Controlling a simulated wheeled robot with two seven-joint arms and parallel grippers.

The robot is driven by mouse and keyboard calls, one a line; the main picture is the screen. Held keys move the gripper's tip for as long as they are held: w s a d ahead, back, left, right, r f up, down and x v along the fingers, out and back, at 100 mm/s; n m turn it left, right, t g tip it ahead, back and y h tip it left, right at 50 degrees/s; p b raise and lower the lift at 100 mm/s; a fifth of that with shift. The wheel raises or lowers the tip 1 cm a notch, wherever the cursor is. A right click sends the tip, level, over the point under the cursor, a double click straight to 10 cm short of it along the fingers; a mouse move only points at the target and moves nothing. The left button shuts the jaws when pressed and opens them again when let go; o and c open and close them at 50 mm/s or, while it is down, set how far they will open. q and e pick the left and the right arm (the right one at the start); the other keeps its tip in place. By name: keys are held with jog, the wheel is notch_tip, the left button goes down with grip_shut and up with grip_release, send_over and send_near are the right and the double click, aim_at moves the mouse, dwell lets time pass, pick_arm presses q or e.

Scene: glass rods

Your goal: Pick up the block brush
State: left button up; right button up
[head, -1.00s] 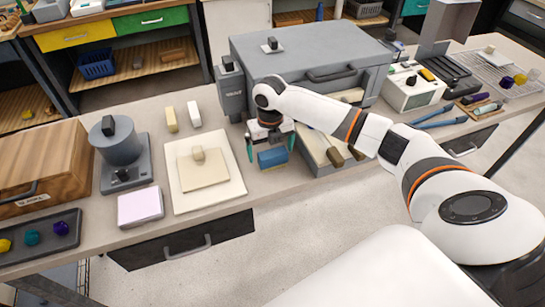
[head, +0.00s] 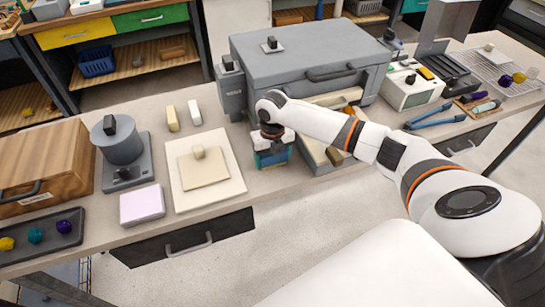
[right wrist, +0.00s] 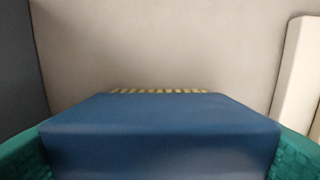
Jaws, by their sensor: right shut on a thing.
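The block brush (head: 271,159) is a blue block on the bench, right of the cream board. In the right wrist view the block brush (right wrist: 160,135) fills the lower middle, with a row of yellowish bristles along its far edge. My right gripper (head: 272,157) points down over the brush. Its teal fingers show at both lower sides of the right wrist view (right wrist: 160,158) and are shut on the brush. The brush seems to be at bench height; I cannot tell whether it touches the bench. My left gripper is not in view.
The cream board (head: 236,197) lies left of the brush. The grey oven-like box (head: 300,55) stands behind. A cream tray (head: 318,160) with wooden-handled tools is close on the right. The bench's front edge is near.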

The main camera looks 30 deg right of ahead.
notch_tip(320, 180, up, 10)
jog(key=shift+r+b, duration=0.1)
jog(key=shift+b, duration=0.65)
jog(key=o, duration=0.5)
jog(key=shift+c, duration=0.2)
jog(key=c, duration=0.3)
jog(key=shift+c, duration=0.2)
